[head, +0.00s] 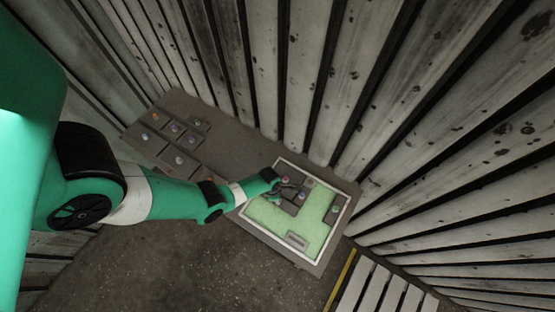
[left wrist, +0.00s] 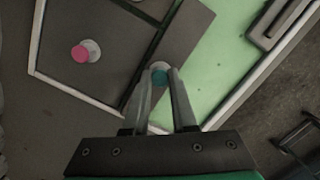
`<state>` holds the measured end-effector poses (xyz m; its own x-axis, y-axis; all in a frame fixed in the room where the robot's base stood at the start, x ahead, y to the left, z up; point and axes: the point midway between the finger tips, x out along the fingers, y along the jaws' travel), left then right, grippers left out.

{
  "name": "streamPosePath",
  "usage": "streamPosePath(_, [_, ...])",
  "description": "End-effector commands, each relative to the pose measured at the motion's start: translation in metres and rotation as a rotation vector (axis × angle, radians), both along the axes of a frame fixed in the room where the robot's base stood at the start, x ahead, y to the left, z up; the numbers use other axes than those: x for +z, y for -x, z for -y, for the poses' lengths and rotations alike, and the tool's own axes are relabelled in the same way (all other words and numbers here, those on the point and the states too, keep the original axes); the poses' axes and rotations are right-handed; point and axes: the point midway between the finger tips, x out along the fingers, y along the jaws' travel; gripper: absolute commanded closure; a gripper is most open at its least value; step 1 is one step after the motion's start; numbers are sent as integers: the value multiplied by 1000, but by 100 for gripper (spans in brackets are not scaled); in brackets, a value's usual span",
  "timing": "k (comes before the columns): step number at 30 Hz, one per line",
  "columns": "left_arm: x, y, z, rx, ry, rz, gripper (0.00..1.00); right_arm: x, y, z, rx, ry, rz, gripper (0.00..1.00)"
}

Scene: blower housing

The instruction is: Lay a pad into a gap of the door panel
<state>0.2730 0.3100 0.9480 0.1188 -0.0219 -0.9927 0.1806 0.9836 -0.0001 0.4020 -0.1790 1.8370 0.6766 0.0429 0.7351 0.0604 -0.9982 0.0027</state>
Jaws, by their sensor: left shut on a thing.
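The door panel (head: 329,193) lies at the centre of the head view, a green face inside a pale rim. It carries several dark grey pads with knobs. My left gripper (head: 296,190) is over these pads; in the left wrist view its fingers (left wrist: 161,82) are shut on the teal knob (left wrist: 160,67) of a grey pad (left wrist: 188,28). A narrow dark green strip separates this pad from a neighbouring pad (left wrist: 60,75) with a pink knob (left wrist: 85,51). Bare green lies on its other side. I cannot tell whether the held pad touches the panel. My right gripper is not in view.
A grey tray (head: 139,137) with several knobbed pads lies left of the panel. A grey handle (head: 297,240) sits near the panel's front edge. Slatted walls (head: 420,120) close in the back and right. A yellow strip (head: 340,282) and pale slats (head: 385,292) lie at the front right.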

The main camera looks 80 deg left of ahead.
Motion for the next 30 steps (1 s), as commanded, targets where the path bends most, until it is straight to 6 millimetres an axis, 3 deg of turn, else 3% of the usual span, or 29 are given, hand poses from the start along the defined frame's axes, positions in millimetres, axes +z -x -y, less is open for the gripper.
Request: streamPosePath(30, [-7,0,0,0,0,0,100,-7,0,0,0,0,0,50])
